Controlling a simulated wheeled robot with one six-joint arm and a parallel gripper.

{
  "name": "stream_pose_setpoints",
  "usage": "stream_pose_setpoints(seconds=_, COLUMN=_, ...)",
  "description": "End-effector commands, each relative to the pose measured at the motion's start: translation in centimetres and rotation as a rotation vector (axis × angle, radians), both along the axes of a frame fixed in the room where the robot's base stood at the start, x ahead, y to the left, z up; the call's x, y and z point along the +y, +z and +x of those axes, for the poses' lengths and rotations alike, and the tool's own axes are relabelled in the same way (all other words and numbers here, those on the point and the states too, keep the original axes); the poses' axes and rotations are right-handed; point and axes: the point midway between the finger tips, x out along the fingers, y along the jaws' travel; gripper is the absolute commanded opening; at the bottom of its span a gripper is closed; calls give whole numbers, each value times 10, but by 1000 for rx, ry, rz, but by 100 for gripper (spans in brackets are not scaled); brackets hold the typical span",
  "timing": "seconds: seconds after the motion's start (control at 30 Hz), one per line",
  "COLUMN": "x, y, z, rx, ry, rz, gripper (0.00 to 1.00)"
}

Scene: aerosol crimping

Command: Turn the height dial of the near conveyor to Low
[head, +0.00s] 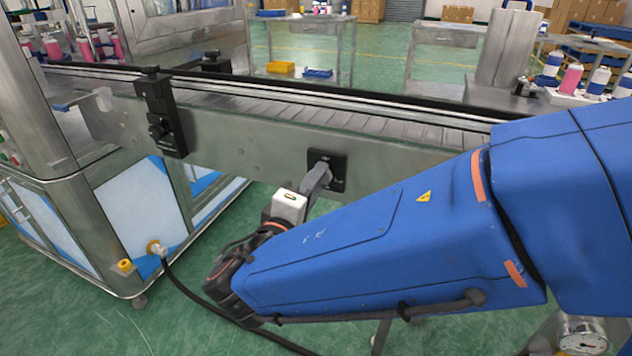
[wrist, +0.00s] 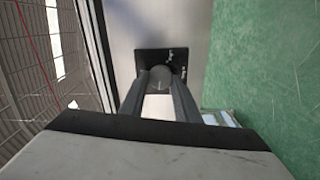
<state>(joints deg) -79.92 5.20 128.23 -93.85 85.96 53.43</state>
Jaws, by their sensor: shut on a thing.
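The near conveyor (head: 255,140) runs across the head view with a grey metal side. Its height dial sits on a square black plate (head: 338,172) on that side. In the wrist view the black plate (wrist: 178,57) is ahead, with small white marks at its right. The round grey dial knob (wrist: 160,78) is between my fingertips. My gripper (head: 318,174) reaches the plate from below, and in the wrist view its two fingers (wrist: 160,86) are shut on the knob. The dial's pointer and setting are too small to read.
A black bracket (head: 162,112) is on the conveyor's side, left of the dial. A machine cabinet (head: 110,225) with blue-white panels stands at the left, with a black hose (head: 185,290) running from it. Green floor (head: 90,310) is open below the conveyor.

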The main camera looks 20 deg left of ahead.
Motion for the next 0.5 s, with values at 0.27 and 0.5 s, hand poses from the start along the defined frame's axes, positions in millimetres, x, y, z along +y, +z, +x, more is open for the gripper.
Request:
stream_pose_setpoints(seconds=0.27, x=1, y=-2, z=0, rx=21, ry=1, rz=-259, gripper=7)
stream_pose_setpoints(seconds=0.5, x=0, y=-3, z=0, rx=37, ry=2, rz=-460, gripper=7)
